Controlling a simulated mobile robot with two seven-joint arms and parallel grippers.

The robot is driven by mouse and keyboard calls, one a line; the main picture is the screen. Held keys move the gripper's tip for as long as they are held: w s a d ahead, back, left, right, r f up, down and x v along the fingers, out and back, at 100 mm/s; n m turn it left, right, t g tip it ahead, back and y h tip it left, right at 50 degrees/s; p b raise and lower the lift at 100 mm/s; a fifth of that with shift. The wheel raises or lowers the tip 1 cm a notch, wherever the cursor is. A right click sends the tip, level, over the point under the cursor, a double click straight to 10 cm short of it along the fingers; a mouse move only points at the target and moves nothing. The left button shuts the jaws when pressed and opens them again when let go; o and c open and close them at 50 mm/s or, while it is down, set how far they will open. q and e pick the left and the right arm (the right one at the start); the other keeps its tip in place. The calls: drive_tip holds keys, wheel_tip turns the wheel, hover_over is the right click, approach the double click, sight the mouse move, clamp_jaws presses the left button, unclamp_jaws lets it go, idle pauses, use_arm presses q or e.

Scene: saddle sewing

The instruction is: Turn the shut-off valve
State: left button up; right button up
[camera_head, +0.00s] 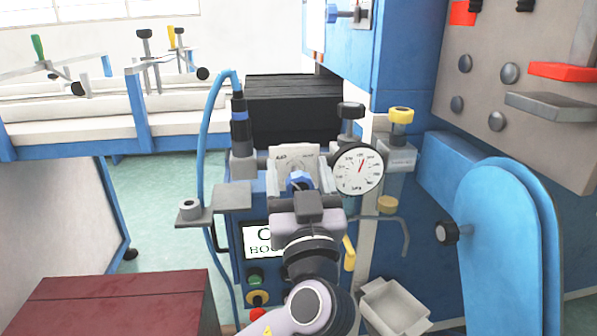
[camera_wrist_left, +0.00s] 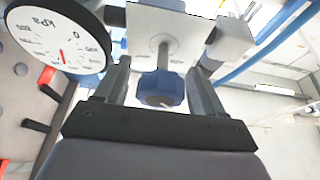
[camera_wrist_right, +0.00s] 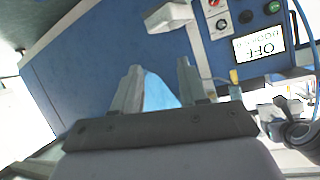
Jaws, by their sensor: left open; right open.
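The shut-off valve's blue knob (camera_head: 297,181) sits below the pale valve block on the machine, left of the gauge. In the left wrist view the faceted knob (camera_wrist_left: 158,89) is on a short stem between the fingers. My left gripper (camera_head: 299,188) is open, one finger on each side of the knob. In the left wrist view its fingers (camera_wrist_left: 160,78) show gaps to the knob, so I see no grip. My right gripper (camera_wrist_right: 159,68) is open, with a light blue surface behind its fingers and nothing clearly held. It does not show in the head view.
A round white kPa gauge (camera_head: 357,169) stands close right of the valve. A black knob (camera_head: 350,111) and a yellow knob (camera_head: 401,116) rise above. A blue hose (camera_head: 202,135) runs at left. A large blue guard (camera_head: 503,230) stands right; a grey bin (camera_head: 394,306) sits low.

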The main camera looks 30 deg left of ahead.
use_arm(q)
drive_tip(key=shift+w+a+r, duration=0.1)
drive_tip(key=shift+w, duration=0.1)
drive_tip(key=c, duration=1)
drive_tip(key=shift+o, duration=0.2)
